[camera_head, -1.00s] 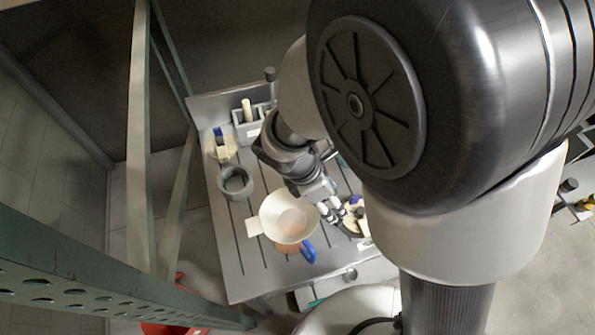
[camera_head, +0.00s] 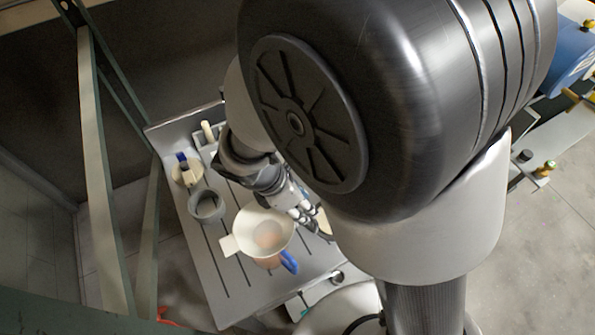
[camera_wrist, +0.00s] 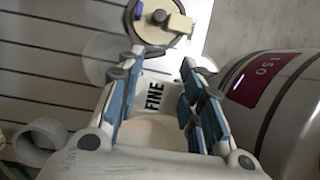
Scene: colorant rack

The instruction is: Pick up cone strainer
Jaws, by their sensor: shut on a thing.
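The cone strainer (camera_head: 248,222) is a pale, wide-mouthed cone with a flat tab on its left side. In the head view it sits over an orange-toned cup (camera_head: 268,263) with a blue handle. My gripper (camera_head: 308,215) is at its right edge. In the wrist view a white part marked FINE (camera_wrist: 153,95) lies between my gripper's (camera_wrist: 162,62) blue-padded fingers, which are closed on the strainer. Whether the strainer still touches the cup is unclear.
A grey ring-shaped holder (camera_head: 206,206) and a cream container with a blue part (camera_head: 186,170) stand at the tabletop's left. A green metal frame (camera_head: 103,180) stands left of the table. A large metal can (camera_wrist: 275,95) is close at right in the wrist view.

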